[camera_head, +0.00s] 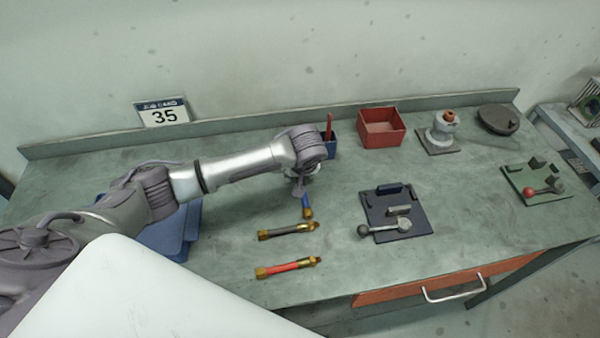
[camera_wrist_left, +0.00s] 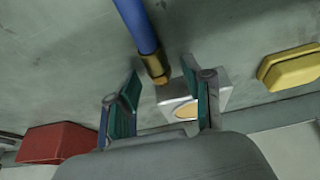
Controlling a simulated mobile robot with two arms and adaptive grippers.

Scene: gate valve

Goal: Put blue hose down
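The blue hose (camera_head: 306,203) has brass ends and lies at the middle of the bench, its far part hidden under my gripper in the head view. In the left wrist view the blue hose (camera_wrist_left: 138,28) runs out of the top edge, and its brass end shows between my fingertips. My left gripper (camera_head: 301,187) is over the hose's far end. In the left wrist view the left gripper's fingers (camera_wrist_left: 162,72) stand apart, with a gap on both sides of the hose. My right gripper is not in view.
A black-handled hose (camera_head: 287,231) and a red hose (camera_head: 290,267) lie nearer the front. A dark fixture plate (camera_head: 418,222) is to the right. A red box (camera_head: 381,128) stands behind. A white block with a yellow disc (camera_wrist_left: 220,98) is close by the fingers.

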